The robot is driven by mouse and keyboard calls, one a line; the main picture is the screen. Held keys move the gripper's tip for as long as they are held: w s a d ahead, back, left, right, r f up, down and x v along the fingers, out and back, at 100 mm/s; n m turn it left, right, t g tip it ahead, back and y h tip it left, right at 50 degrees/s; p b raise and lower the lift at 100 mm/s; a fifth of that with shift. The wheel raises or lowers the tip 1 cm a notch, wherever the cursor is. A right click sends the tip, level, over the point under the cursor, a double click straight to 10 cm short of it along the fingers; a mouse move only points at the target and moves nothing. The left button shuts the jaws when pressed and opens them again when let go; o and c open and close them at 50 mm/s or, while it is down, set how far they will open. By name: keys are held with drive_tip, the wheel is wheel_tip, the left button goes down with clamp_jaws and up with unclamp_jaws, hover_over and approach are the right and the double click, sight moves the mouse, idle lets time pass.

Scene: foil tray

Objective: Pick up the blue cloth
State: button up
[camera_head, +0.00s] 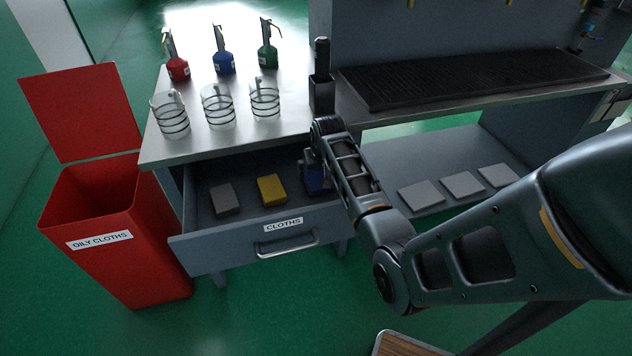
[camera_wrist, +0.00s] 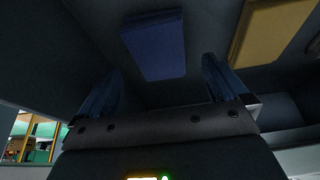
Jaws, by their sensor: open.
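The blue cloth (camera_head: 316,181) is a folded block lying in the open drawer labelled CLOTHS (camera_head: 232,253), at its right end. In the head view my arm and gripper partly cover it. In the wrist view the blue cloth (camera_wrist: 155,45) lies whole and flat, ahead of my fingers and between their lines. My gripper (camera_wrist: 158,85) is open, with its two fingers spread and nothing between them. In the head view my gripper (camera_head: 310,162) is over the right end of the drawer. The fingers look apart from the cloth.
A yellow cloth (camera_head: 271,190) and a grey cloth (camera_head: 224,200) lie left of the blue one. The drawer walls and the worktop edge (camera_head: 230,150) are close. A red OILY CLOTHS bin (camera_head: 120,265) stands open at left. Glass beakers (camera_head: 218,104) and coloured bottles (camera_head: 223,62) stand on the worktop.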

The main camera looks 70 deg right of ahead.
sight(316, 178)
drive_tip(key=shift+x, duration=2.2)
drive_tip(key=shift+c, duration=0.4)
drive_tip(key=c, duration=1)
wheel_tip(316, 178, up, 10)
drive_tip(key=shift+r, duration=0.1)
